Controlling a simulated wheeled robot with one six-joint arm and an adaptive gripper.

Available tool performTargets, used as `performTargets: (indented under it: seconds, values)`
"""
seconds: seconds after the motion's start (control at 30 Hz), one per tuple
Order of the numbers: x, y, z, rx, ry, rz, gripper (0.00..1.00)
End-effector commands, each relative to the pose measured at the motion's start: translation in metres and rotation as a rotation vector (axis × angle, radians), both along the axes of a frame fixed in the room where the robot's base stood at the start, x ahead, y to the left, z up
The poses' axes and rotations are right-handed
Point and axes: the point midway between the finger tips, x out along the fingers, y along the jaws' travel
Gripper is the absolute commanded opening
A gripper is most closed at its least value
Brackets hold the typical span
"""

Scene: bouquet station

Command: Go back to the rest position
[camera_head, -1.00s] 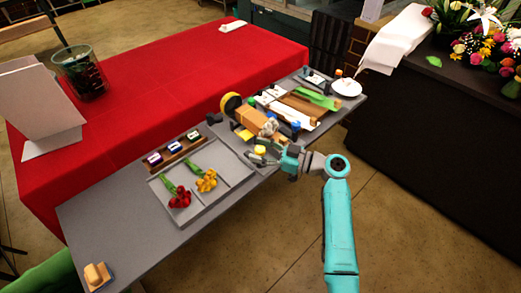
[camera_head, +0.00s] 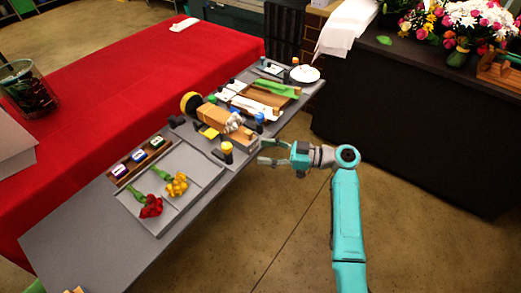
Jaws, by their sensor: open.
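My gripper (camera_head: 263,152) is at the middle of the view, on the end of my teal arm. Its fingers point left and are spread apart, with nothing seen between them. It is just off the right edge of the grey table (camera_head: 85,232), close to a yellow-capped black item (camera_head: 227,152). I cannot tell its exact height above the table edge.
A grey tray (camera_head: 198,190) holds a red flower (camera_head: 151,206) and a yellow flower (camera_head: 176,185). A wooden block (camera_head: 215,120), green stems (camera_head: 262,88) and a white plate (camera_head: 305,74) are farther back. Open floor (camera_head: 290,235) lies below my gripper; a dark counter (camera_head: 420,130) stands right.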

Motion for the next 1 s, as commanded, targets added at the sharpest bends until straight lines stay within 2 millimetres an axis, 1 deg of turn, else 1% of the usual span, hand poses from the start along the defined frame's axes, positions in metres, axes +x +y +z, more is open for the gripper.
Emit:
performTargets:
  seconds: [0.43,0.53,0.57,0.67,0.77,0.8,0.87,0.9,1.0]
  values:
    - [0.0,0.0,-0.001,-0.001,0.001,-0.001,0.58]
    - [-0.003,0.001,-0.009,-0.008,0.022,-0.018,0.58]
    - [-0.005,0.002,-0.015,-0.012,0.036,-0.031,0.58]
    - [-0.016,0.003,-0.043,-0.034,0.104,-0.093,0.58]
    - [-0.033,0.003,-0.082,-0.068,0.197,-0.19,0.58]
    - [-0.041,0.002,-0.097,-0.082,0.235,-0.232,0.58]
    - [-0.053,0.0,-0.119,-0.1,0.286,-0.296,0.58]
    - [-0.062,-0.003,-0.133,-0.113,0.319,-0.339,0.58]
    - [-0.087,-0.009,-0.165,-0.144,0.393,-0.444,0.58]
